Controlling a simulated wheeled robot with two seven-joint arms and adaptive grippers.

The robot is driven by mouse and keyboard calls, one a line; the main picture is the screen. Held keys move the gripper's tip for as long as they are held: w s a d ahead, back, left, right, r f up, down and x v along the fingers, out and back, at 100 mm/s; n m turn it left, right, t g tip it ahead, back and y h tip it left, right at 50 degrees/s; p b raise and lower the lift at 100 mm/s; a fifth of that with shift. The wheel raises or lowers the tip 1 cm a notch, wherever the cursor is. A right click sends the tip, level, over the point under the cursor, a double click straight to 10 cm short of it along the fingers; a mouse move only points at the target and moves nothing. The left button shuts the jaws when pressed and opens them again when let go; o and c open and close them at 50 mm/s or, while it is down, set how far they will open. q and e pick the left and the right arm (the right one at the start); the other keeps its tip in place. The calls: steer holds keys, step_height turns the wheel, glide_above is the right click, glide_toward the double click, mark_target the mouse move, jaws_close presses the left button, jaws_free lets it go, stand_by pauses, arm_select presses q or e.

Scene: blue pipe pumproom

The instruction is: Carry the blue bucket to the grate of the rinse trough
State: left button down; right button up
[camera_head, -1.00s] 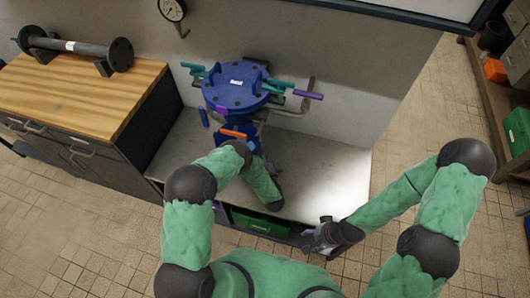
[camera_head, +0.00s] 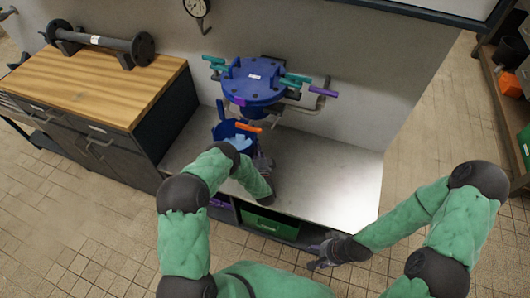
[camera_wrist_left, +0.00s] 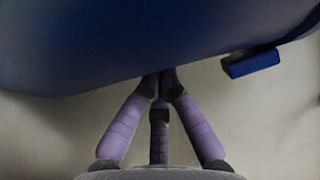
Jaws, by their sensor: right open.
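What I take for the blue bucket (camera_head: 228,130) stands on the light grey bench, below and left of the blue round-topped vessel. An orange grip lies across it, and light blue shows inside. My left gripper (camera_head: 263,160) is close to its right side, partly hidden by my arm. In the left wrist view the purple fingers (camera_wrist_left: 160,84) converge at the lower edge of a large dark blue surface (camera_wrist_left: 110,45); whether they hold it is unclear. My right gripper (camera_head: 318,258) is open and empty in front of the bench. I cannot pick out the trough's grate.
The blue vessel (camera_head: 254,82) with teal and purple handles stands behind the bucket. A wooden-topped cabinet (camera_head: 100,90) with a flanged pipe is at left. The bench's right part (camera_head: 335,170) is clear. A green crate (camera_head: 268,222) sits under the bench.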

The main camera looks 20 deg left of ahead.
arm_select(q)
steer(key=s+a, duration=0.1)
steer(key=a, duration=0.4)
steer(key=s+a+b, duration=0.1)
steer(key=a, duration=0.5)
steer(key=s+a, duration=0.2)
steer(key=a, duration=0.3)
steer(key=shift+a, duration=0.15)
arm_select(e)
steer(key=shift+f, duration=0.7)
arm_select(q)
steer(key=shift+w, duration=0.1)
